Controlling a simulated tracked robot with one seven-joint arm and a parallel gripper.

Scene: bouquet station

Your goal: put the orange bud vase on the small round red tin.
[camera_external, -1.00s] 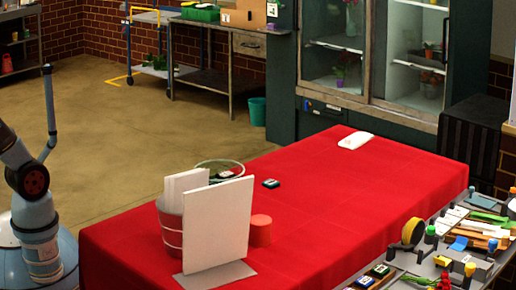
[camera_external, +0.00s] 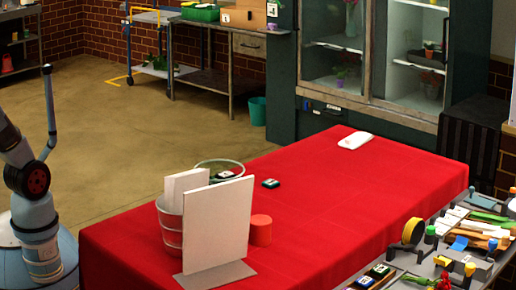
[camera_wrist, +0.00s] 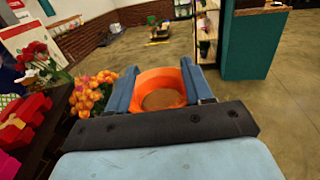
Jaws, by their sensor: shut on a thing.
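The orange bud vase (camera_wrist: 158,76) is between the two blue fingers of my gripper (camera_wrist: 159,68) in the wrist view. I look into its round open mouth, which has a brown inside. My gripper is shut on it and the floor shows beyond. The small round red tin (camera_external: 260,231) stands on the red-covered table in the external view, just right of a white upright panel. My gripper and the vase are outside the external view.
The white panel (camera_external: 217,226) on a grey base and a metal bucket (camera_external: 169,229) stand left of the tin. A dark small box (camera_external: 270,183) and a white item (camera_external: 355,140) lie farther back. Orange flowers (camera_wrist: 90,92) are left of the vase.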

